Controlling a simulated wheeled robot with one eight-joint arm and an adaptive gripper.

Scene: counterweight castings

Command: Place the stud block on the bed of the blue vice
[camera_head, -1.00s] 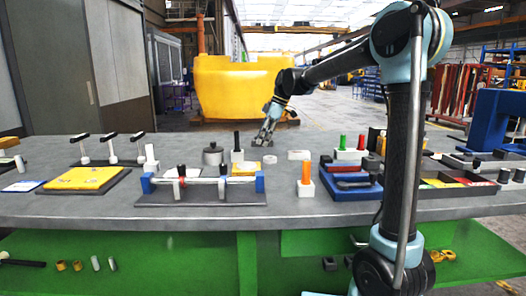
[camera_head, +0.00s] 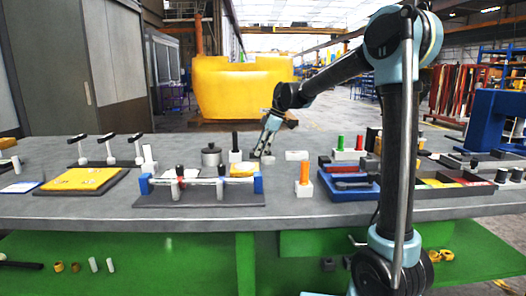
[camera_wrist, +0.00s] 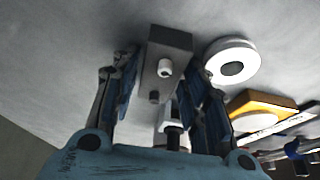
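A small grey block (camera_wrist: 167,50) with a pale stud on its face lies between my fingers in the wrist view; I take it as the stud block. It shows as a small grey shape (camera_head: 268,158) at the back of the bench in the head view. My gripper (camera_head: 261,153) reaches down over it. In the wrist view my gripper (camera_wrist: 163,75) is open, a finger on each side of the block, with narrow gaps. A low blue fixture (camera_head: 326,186) with dark parts on top, seemingly the blue vice, stands right of centre; its bed is hard to make out.
A white ring (camera_wrist: 232,62) lies right of the block. A pale block with a black peg (camera_head: 236,142) stands close left. A rail fixture with blue ends (camera_head: 258,185) and an orange-pegged block (camera_head: 304,178) stand nearer. A divided tray (camera_head: 455,190) lies right.

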